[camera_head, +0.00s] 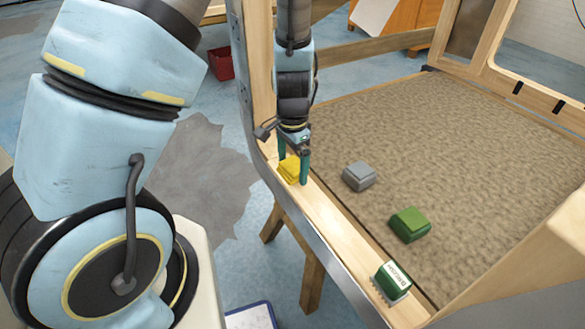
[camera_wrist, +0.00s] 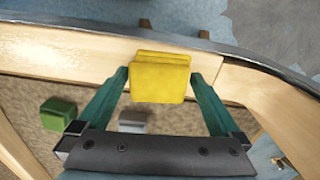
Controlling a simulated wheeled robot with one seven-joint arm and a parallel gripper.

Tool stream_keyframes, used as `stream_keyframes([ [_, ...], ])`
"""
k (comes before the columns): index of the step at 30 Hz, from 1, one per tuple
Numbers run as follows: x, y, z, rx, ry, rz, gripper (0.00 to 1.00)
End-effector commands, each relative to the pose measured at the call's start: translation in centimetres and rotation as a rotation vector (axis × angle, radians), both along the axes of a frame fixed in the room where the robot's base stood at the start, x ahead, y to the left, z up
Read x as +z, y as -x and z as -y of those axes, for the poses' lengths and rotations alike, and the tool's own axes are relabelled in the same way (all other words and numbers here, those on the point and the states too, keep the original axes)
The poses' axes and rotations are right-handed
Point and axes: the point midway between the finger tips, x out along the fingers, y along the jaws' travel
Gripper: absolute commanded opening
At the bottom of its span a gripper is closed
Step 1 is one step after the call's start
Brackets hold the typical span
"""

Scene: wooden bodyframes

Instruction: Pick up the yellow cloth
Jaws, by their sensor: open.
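The yellow cloth (camera_head: 290,169) is a small folded pad on the wooden ledge of the frame. It also shows in the wrist view (camera_wrist: 160,77), near the top middle, between my fingertips. My gripper (camera_head: 293,168) points down over the ledge with its two teal fingers at the cloth. In the wrist view, my gripper (camera_wrist: 162,78) is open, with one finger on each side of the cloth. How high the fingertips are above the ledge is hard to tell.
A grey folded cloth (camera_head: 359,176) and a green one (camera_head: 410,224) lie on the brown carpeted floor of the frame. A green-and-white brush (camera_head: 392,281) stands on the ledge nearer me. A wooden upright (camera_head: 254,70) rises close to my gripper. A red bin (camera_head: 220,64) is behind.

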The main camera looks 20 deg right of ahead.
Motion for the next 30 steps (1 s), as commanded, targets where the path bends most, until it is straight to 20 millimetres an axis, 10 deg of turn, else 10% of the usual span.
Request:
stream_keyframes([
  [8, -0.29, -0.03, 0.00, 0.001, 0.001, 0.000, 0.99],
  [26, -0.26, -0.02, 0.00, 0.001, 0.001, 0.000, 0.31],
  [30, -0.25, -0.02, 0.00, 0.001, 0.001, 0.000, 0.31],
])
